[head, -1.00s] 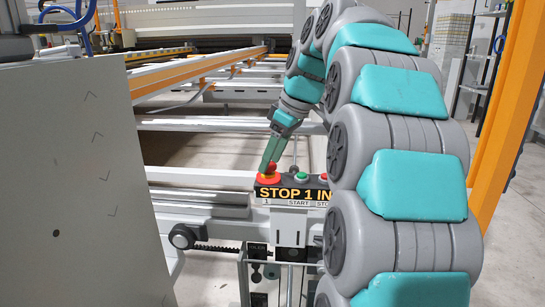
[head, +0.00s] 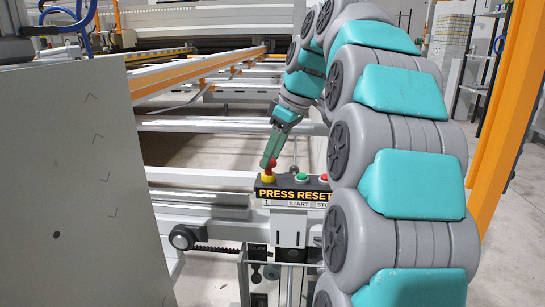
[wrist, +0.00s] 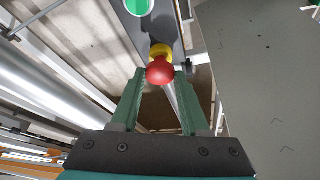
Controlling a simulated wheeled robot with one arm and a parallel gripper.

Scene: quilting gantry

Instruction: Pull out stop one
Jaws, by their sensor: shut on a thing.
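Stop one is a red mushroom button (head: 270,163) on a yellow collar (head: 268,178), at the left end of the control box. In the head view the red head stands up clear of the yellow collar. My gripper (head: 270,155) comes down on it from above, its green fingers at the red head. In the wrist view the red button (wrist: 160,71) sits between the tips of my gripper (wrist: 160,80), with the yellow collar beyond it. The box display (head: 293,195) reads "PRESS RESET".
A green button (head: 302,177) marked START sits right of stop one, with a red button (head: 322,178) beyond it. A grey panel (head: 85,190) stands at the left. Rails (head: 200,125) of the gantry lie behind. An orange post (head: 508,110) stands at the right.

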